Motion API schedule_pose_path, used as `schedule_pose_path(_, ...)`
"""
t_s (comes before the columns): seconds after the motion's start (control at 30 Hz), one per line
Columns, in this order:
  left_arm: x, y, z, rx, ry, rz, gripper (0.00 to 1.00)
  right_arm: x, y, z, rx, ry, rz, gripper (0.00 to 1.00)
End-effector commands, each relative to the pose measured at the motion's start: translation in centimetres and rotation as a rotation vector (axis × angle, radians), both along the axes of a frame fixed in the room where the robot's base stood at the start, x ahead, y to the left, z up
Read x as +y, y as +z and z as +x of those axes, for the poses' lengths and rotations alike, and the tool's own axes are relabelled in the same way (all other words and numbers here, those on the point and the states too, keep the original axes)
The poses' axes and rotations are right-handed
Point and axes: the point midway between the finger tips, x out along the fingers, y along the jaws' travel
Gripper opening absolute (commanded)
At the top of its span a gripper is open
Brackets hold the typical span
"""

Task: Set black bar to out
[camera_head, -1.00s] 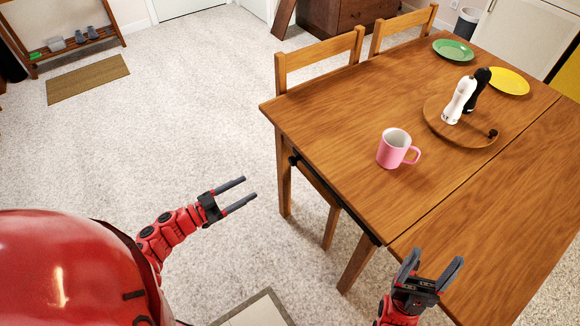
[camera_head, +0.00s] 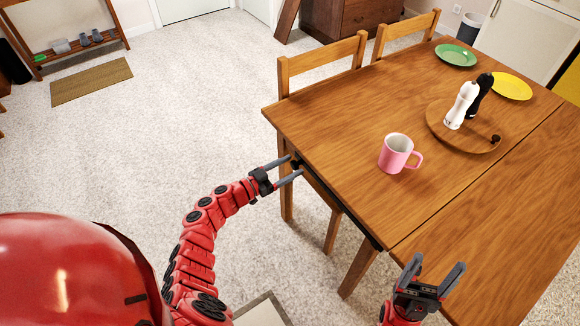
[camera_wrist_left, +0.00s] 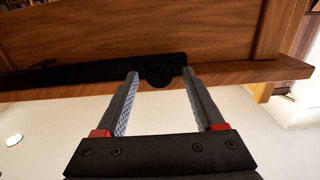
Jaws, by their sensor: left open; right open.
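The black bar (camera_head: 342,204) runs along under the near edge of the wooden table (camera_head: 345,150). A round black knob sits at its left end. In the left wrist view the bar (camera_wrist_left: 95,72) lies under the table edge, and the knob (camera_wrist_left: 159,76) shows between my fingertips. My left gripper (camera_head: 291,168) is open at that end of the bar, with its fingers on either side of the knob. It also shows in the left wrist view (camera_wrist_left: 160,78). I cannot tell whether the fingers touch the knob. My right gripper (camera_head: 436,272) is open and empty at the table's near right side.
On the table stand a pink mug (camera_head: 394,153), a round wooden board (camera_head: 470,143) with a white shaker (camera_head: 460,105) and a black shaker, a green plate (camera_head: 456,55) and a yellow plate (camera_head: 511,86). Chairs (camera_head: 322,62) stand behind the table.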

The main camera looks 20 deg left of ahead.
Motion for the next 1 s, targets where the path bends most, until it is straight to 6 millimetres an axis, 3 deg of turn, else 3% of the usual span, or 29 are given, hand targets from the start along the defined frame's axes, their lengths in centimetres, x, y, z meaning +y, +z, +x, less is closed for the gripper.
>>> schedule_pose_path(0.33,-0.28,0.02,0.29,-0.001,-0.001,0.001,0.68,0.00,-0.01,0.00,0.000,0.000,0.000,0.71)
schedule_pose_path(0.7,-0.26,0.05,0.29,-0.001,-0.001,0.000,0.02,0.00,-0.01,0.00,0.000,0.000,0.000,0.71)
schedule_pose_path(1.0,-0.25,0.08,0.30,-0.002,-0.001,0.001,0.00,0.00,-0.01,0.00,0.000,0.000,0.000,0.71)
